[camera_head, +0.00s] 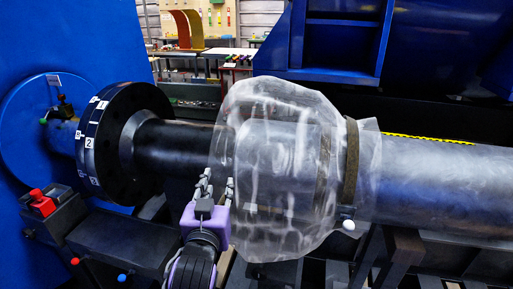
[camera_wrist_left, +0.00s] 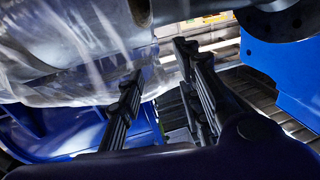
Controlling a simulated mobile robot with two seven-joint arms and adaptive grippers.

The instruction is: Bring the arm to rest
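My left gripper (camera_head: 218,179) is purple with grey fingers and points up in front of the shaft, at the left edge of a clear plastic cover (camera_head: 275,150). In the left wrist view my left gripper (camera_wrist_left: 160,64) has its two dark fingers apart, with no object seen between them. The plastic cover (camera_wrist_left: 85,65) hangs close beside one finger; I cannot tell whether they touch. My right gripper is in neither view.
A thick metal shaft (camera_head: 440,185) runs across, with a dark numbered flange (camera_head: 122,145) at left. A brown strap (camera_head: 351,160) rings the cover. A black bracket with a red knob (camera_head: 40,201) stands at left front. Blue machine walls (camera_head: 75,45) enclose the area.

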